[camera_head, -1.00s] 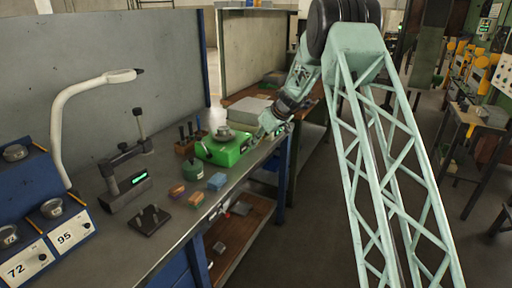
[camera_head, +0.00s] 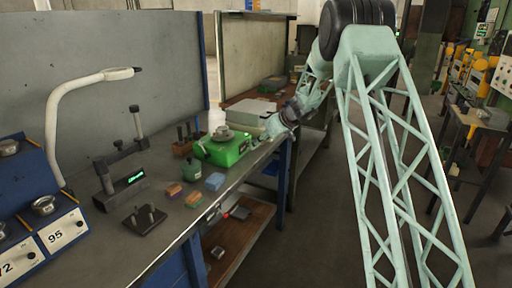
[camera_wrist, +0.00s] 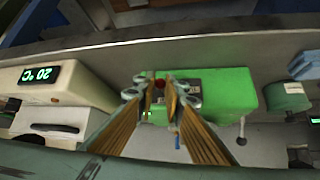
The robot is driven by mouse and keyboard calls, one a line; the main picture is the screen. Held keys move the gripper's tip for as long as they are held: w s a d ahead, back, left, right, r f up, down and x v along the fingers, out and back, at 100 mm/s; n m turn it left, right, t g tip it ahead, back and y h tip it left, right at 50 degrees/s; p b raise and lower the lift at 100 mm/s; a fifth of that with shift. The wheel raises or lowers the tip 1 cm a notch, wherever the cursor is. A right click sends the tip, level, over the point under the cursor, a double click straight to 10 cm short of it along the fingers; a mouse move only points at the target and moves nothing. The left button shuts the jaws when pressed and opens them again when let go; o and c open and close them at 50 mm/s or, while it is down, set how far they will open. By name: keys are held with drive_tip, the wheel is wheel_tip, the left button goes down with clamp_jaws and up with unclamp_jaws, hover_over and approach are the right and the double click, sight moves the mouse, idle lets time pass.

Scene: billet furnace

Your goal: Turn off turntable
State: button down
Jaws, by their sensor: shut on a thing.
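The green turntable (camera_head: 215,152) sits on the workbench, with a round metal piece (camera_head: 222,133) on top. In the wrist view its green case (camera_wrist: 225,95) lies right of my gripper, and a small green light shows near its left end. My gripper (camera_wrist: 160,92) is at that left end, its fingertips close together around a small red switch (camera_wrist: 159,85). The fingers partly hide the switch, so its position cannot be told. In the head view my gripper (camera_head: 268,130) is at the turntable's right side.
A green container (camera_wrist: 288,95) is on the right. Small coloured blocks (camera_head: 194,198) and a lamp arm (camera_head: 62,110) are along the bench.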

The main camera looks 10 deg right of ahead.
drive_tip(key=shift+d+f+t+y+b, duration=0.1)
drive_tip(key=shift+f+t+y+b, duration=0.2)
drive_tip(key=shift+t+y+b, duration=0.15)
drive_tip(key=shift+f+t+y, duration=0.7)
drive_tip(key=shift+t+y, duration=0.35)
drive_tip(key=shift+f+m+t+y, duration=0.3)
drive_tip(key=shift+f+t+y, duration=0.25)
drive_tip(key=shift+y, duration=0.25)
drive_tip(key=shift+r+t, duration=0.1)
drive_tip(key=shift+t, duration=0.15)
drive_tip(key=c, duration=2.7)
unclamp_jaws()
drive_tip(key=shift+v, duration=5.95)
